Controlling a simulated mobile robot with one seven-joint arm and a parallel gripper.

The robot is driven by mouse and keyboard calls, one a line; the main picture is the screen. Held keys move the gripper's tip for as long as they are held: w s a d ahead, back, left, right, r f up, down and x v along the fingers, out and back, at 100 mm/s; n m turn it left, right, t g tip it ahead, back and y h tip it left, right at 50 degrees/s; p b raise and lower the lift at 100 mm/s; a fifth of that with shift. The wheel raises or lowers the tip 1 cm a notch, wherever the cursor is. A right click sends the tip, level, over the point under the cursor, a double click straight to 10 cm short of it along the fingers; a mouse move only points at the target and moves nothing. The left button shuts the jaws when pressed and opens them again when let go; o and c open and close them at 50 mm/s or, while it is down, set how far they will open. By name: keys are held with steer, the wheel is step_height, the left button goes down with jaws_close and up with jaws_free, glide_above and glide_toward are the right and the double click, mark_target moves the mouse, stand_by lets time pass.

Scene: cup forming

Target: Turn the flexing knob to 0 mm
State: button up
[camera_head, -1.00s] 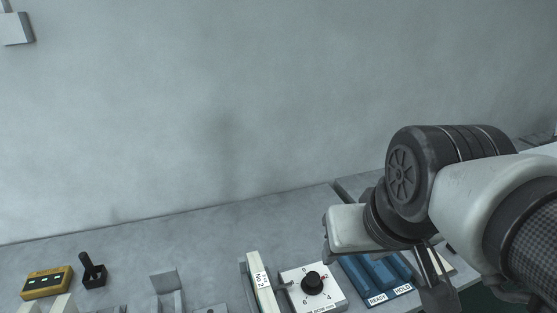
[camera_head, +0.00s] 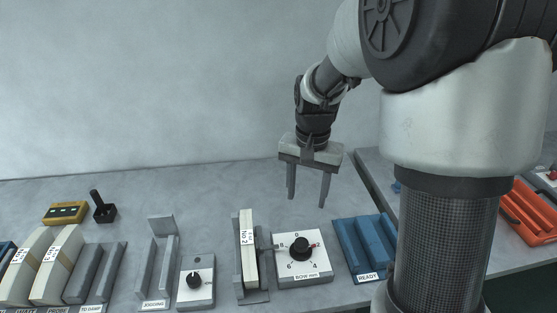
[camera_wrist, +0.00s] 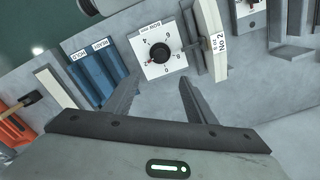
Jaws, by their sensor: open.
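The black knob (camera_head: 299,248) sits on a white square dial plate (camera_head: 318,271) labelled "BOW mm", with numbers around it. A red mark shows at the knob's right, by the 2. I see no plate labelled flexing. In the wrist view the knob (camera_wrist: 159,52) is beyond the fingertips, with the red mark on its lower left near the 2. My gripper (camera_head: 306,200) points down, open and empty, above the bench behind the dial plate. Its fingers (camera_wrist: 160,82) are spread apart and do not touch the knob.
A No 2 upright block (camera_head: 247,250) stands left of the dial, with a smaller knob (camera_head: 193,281) further left. A blue READY tray (camera_head: 349,245) lies right. An orange case (camera_head: 527,210) is far right. Bench behind the dial is clear.

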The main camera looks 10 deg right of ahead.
mark_target(302, 242)
steer(key=f, duration=1.8)
steer(key=shift+w+f+b, duration=0.25)
steer(key=shift+f+b, duration=0.1)
steer(key=shift+c, duration=0.2)
steer(key=c, duration=1)
